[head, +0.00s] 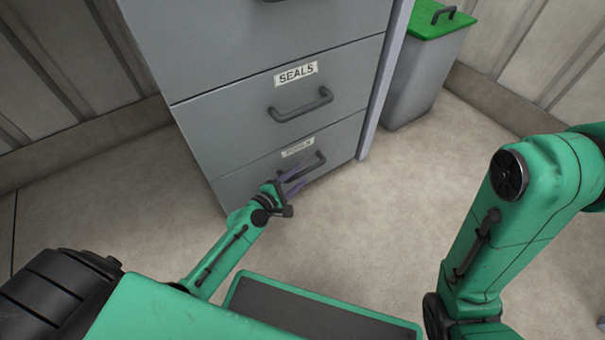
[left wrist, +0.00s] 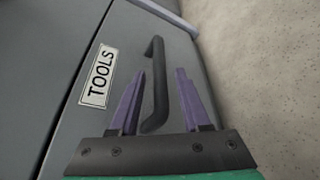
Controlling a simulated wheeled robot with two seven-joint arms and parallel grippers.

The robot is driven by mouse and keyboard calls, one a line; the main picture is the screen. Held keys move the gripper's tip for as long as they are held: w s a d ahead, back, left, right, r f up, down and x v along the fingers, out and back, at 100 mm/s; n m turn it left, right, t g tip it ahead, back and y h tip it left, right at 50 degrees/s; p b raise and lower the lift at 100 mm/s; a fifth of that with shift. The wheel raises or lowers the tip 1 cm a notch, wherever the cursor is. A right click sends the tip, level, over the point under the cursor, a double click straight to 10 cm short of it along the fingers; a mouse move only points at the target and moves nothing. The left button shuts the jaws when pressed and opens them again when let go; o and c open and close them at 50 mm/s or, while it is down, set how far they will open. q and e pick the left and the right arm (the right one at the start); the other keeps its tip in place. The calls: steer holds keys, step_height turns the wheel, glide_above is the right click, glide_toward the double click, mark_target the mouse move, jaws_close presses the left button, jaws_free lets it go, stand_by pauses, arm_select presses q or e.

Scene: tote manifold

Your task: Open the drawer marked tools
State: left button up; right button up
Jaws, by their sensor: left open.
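The tools drawer (head: 240,182) is the bottom drawer of a grey cabinet and looks shut. Its label (left wrist: 98,76) reads TOOLS in the left wrist view; in the head view the label (head: 298,147) is too small to read. Its dark bar handle (left wrist: 158,70) also shows in the head view (head: 318,160). My left gripper (head: 294,178) is at this handle, with purple fingers. In the left wrist view my left gripper (left wrist: 155,90) is open, with one finger on each side of the handle. I cannot tell whether they touch it. My right gripper is out of view.
The seals drawer (head: 220,125) is just above, with its own handle (head: 300,106), and looks shut. A grey bin with a green lid (head: 428,22) stands right of the cabinet. Bare floor (head: 390,190) lies in front of the cabinet. Ribbed walls stand behind.

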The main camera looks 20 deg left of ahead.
arm_select(q)
steer(key=x, duration=0.2)
steer(key=shift+w+d+f, duration=0.1)
steer(key=shift+w+f, duration=0.05)
steer(key=shift+w, duration=0.2)
jaws_close()
stand_by(1.1)
